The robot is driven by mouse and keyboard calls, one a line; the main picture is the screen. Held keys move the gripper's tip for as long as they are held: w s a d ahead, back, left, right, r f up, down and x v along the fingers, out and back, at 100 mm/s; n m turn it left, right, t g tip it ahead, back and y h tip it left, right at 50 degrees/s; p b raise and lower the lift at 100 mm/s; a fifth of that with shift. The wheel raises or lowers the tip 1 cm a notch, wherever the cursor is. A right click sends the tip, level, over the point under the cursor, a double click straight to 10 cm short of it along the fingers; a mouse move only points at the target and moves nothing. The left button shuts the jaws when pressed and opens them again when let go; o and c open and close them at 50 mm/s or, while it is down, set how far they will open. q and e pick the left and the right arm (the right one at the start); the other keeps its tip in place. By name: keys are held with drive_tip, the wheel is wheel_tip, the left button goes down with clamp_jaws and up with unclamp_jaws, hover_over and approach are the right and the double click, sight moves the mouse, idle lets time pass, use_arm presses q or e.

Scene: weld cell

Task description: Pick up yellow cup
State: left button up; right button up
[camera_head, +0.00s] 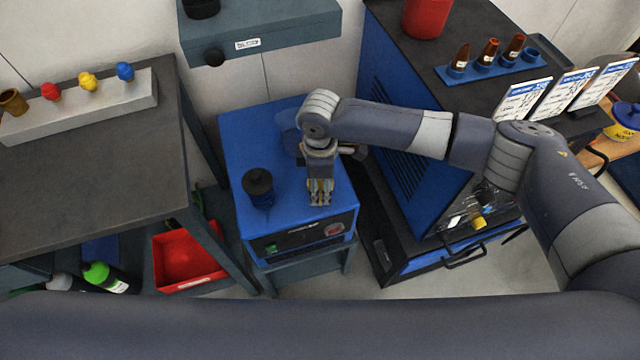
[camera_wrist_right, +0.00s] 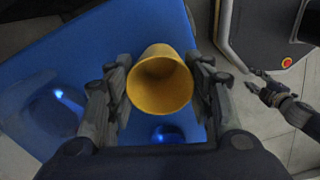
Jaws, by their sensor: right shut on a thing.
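The yellow cup (camera_wrist_right: 160,82) shows in the right wrist view, with its open mouth toward the camera. It sits between the two fingers of my right gripper (camera_wrist_right: 160,95), which is shut on it. In the head view my right gripper (camera_head: 320,190) is over the front part of the blue-topped machine (camera_head: 235,140). The cup is not clearly visible in the head view. Whether the cup touches the blue top cannot be told.
A black knob-like object (camera_head: 258,183) stands on the blue top, left of the gripper. A blue cabinet (camera_head: 400,130) stands close on the right.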

drive_tip(key=shift+r+p, duration=0.5)
drive_tip(key=s+a+r+p, duration=0.2)
drive_tip(key=s+a+p, duration=0.2)
drive_tip(key=s+p, duration=0.25)
drive_tip(key=s+a+r+p, duration=0.2)
drive_tip(key=s+a+p, duration=0.2)
drive_tip(key=s+p, duration=0.25)
drive_tip(key=w+d+r+m, duration=0.5)
drive_tip(key=w+d+r, duration=0.1)
drive_tip(key=d+r, duration=0.25)
drive_tip(key=w+d+r+m, duration=0.55)
drive_tip(key=d+r, duration=0.25)
drive_tip(key=d, duration=0.2)
drive_tip(key=s+d+r+m, duration=0.2)
drive_tip(key=d+r+m, duration=0.1)
drive_tip(key=r, duration=0.4)
drive_tip(key=s+d+r+m, duration=0.2)
drive_tip(key=d+r+m, duration=0.2)
drive_tip(key=r, duration=0.4)
drive_tip(key=shift+s+d+r, duration=0.25)
drive_tip(key=shift+s+d, duration=0.15)
drive_tip(key=shift+d, duration=0.3)
drive_tip(key=shift+w+m, duration=0.2)
drive_tip(key=shift+m, duration=0.05)
